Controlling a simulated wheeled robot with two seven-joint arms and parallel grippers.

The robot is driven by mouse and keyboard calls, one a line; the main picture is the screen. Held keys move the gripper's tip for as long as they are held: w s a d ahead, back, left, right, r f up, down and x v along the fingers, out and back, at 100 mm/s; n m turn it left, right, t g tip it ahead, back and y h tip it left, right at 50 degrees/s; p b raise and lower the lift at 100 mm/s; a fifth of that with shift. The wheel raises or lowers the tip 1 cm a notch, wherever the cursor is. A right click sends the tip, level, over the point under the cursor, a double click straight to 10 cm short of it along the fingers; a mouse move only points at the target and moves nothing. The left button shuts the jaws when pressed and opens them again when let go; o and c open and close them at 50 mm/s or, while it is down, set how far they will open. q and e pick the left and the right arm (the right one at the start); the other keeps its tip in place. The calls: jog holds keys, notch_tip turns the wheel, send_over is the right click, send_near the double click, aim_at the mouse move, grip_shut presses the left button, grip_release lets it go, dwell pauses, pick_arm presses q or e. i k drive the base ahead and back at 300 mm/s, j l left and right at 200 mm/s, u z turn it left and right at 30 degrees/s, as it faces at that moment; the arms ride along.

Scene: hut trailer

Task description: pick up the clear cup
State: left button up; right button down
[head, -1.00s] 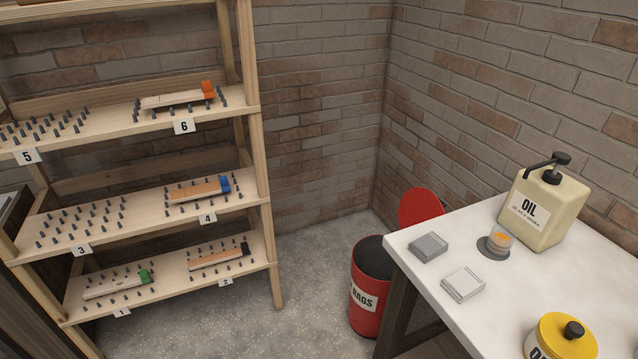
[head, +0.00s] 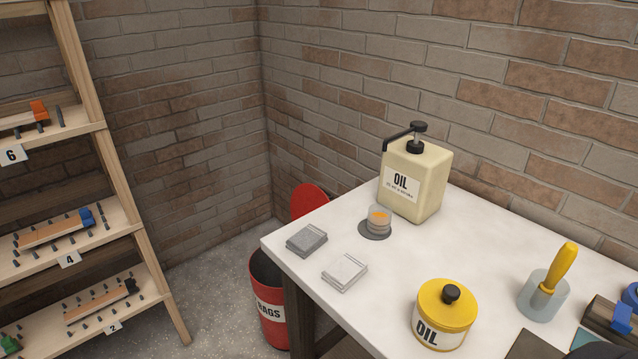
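A small clear cup (head: 379,218) with something orange showing in it stands upright on a dark round pad (head: 374,235) on the white table (head: 390,274). It is just left of and in front of the cream oil pump can (head: 415,178), close to its base. Neither of my grippers is in the head view.
A grey block (head: 306,240) and a white block (head: 345,271) lie near the table's left edge. A yellow-lidded oil tin (head: 444,314) and a holder with a yellow-handled tool (head: 545,293) stand to the right. A red rags bin (head: 270,308) and a wooden shelf (head: 131,230) are left.

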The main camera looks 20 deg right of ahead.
aim_at(379, 219)
jog(key=k, duration=0.2)
jog(key=k+z, duration=0.25)
jog(key=z, duration=0.2)
jog(key=k+l+z, duration=0.1)
jog(key=z, duration=0.35)
jog(key=j+z, duration=0.45)
jog(key=k+j+z, duration=0.15)
jog(key=j+z, duration=0.3)
